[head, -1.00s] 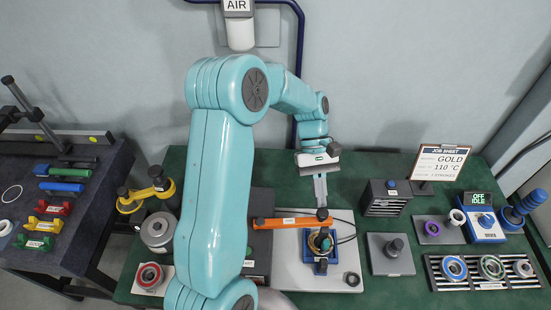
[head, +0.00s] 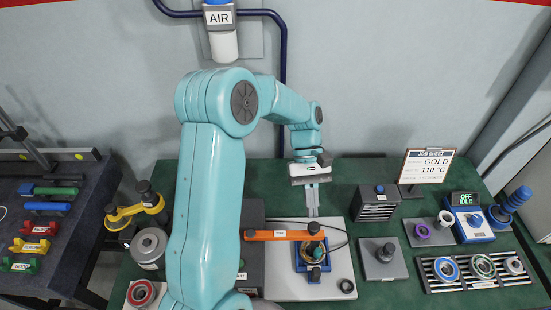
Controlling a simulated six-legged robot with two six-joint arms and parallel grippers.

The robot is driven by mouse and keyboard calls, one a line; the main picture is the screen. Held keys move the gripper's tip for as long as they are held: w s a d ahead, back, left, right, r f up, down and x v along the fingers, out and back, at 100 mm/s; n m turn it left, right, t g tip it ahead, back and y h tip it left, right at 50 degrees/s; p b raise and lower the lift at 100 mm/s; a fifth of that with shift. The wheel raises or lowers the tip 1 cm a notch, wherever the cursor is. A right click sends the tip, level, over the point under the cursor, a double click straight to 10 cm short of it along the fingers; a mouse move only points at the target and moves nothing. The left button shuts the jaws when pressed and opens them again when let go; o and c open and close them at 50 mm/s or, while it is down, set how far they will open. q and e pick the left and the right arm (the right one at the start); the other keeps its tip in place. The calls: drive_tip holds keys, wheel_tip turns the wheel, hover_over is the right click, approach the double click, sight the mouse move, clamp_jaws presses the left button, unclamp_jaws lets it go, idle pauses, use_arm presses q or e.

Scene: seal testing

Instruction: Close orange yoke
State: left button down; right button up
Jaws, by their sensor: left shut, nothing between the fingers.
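The orange yoke (head: 276,235) is a flat bar with a small label. It lies level across the pale plate (head: 280,288), from a dark block (head: 251,212) on the left to over the blue fixture (head: 302,267). A dark knob (head: 314,228) stands at its right end. A round brass-coloured part shows partly under that end. Whether the yoke is latched I cannot tell. My left gripper (head: 312,211) is shut and empty, fingers pointing down, just behind the knob with a small gap in the picture. My right gripper is not in view.
A job sheet (head: 427,166) stands at the back right. A dark finned box (head: 375,204), a grey block with a peg (head: 384,259), a bearing rack (head: 430,286) and a blue controller (head: 470,226) stand on the right. My left arm hides part of the bench's left side.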

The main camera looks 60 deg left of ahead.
use_arm(q)
drive_tip(key=v, duration=1.5)
drive_tip(key=shift+a+r, duration=0.2)
drive_tip(key=shift+r, duration=0.05)
